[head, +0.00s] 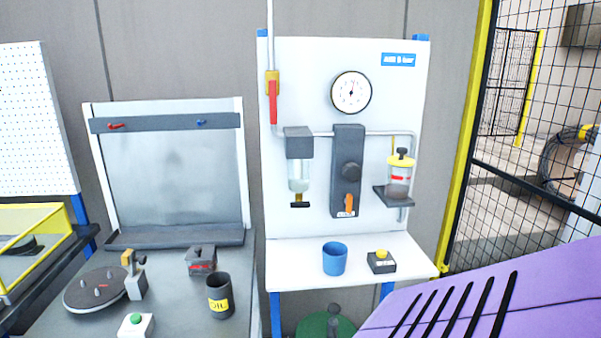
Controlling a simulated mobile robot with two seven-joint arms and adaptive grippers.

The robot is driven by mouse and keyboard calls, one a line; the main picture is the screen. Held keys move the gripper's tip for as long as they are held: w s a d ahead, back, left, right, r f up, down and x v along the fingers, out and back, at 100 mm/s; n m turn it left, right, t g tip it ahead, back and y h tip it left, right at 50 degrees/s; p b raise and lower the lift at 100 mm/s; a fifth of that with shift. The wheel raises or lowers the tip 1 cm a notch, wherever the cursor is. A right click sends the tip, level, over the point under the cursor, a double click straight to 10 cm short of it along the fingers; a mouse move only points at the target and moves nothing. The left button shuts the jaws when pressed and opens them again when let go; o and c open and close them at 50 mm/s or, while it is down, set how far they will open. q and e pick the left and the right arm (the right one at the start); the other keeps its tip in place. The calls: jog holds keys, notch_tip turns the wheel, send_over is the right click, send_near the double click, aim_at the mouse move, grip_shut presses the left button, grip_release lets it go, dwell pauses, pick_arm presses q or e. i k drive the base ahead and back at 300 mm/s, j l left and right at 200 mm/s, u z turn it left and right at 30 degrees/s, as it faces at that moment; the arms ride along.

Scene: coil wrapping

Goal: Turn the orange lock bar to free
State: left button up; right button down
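The orange lock bar (350,204) is a small upright piece low on the dark grey regulator block (346,150). The block is mounted on the white panel (300,80), with a round dark knob (351,171) above the bar. A small label sits at the bar's lower end, too small to read. Neither of my grippers shows in the head view, so their distance from the bar cannot be seen.
A purple slotted surface (500,295) fills the lower right. A red-handled valve (273,98), a gauge (351,92) and two clear bowls surround the block. Its front is unobstructed.

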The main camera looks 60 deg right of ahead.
aim_at(348, 201)
jog(key=z, duration=2.05)
